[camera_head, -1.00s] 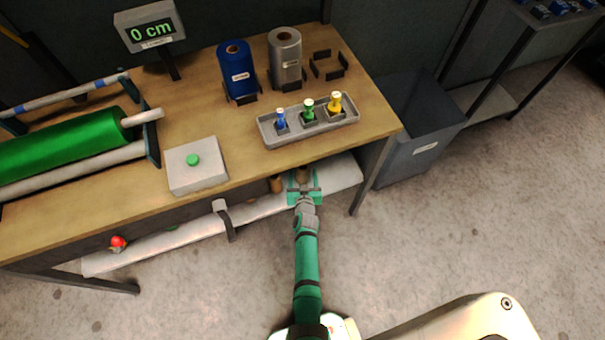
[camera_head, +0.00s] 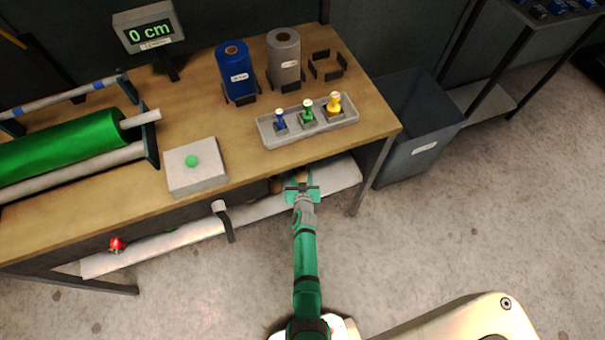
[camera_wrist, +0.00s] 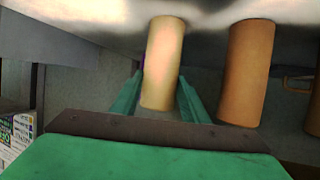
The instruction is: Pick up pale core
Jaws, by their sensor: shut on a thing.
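The pale core (camera_wrist: 162,65) is a light tan cylinder in the middle of the wrist view, between the two green fingers of my gripper (camera_wrist: 160,100). My gripper is shut on it. In the head view my gripper (camera_head: 302,186) reaches in at the lower shelf, just under the front edge of the bench. The core (camera_head: 302,175) shows there only in small part at the fingers. A darker brown core (camera_wrist: 246,72) stands just right of the pale one in the wrist view, apart from it.
The bench (camera_head: 230,125) overhangs my gripper. On it are a grey tray (camera_head: 290,140) with several small coloured pieces, blue (camera_head: 235,70) and grey (camera_head: 284,60) rolls, and a box with a green button (camera_head: 192,161). A grey bin (camera_head: 420,150) stands right.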

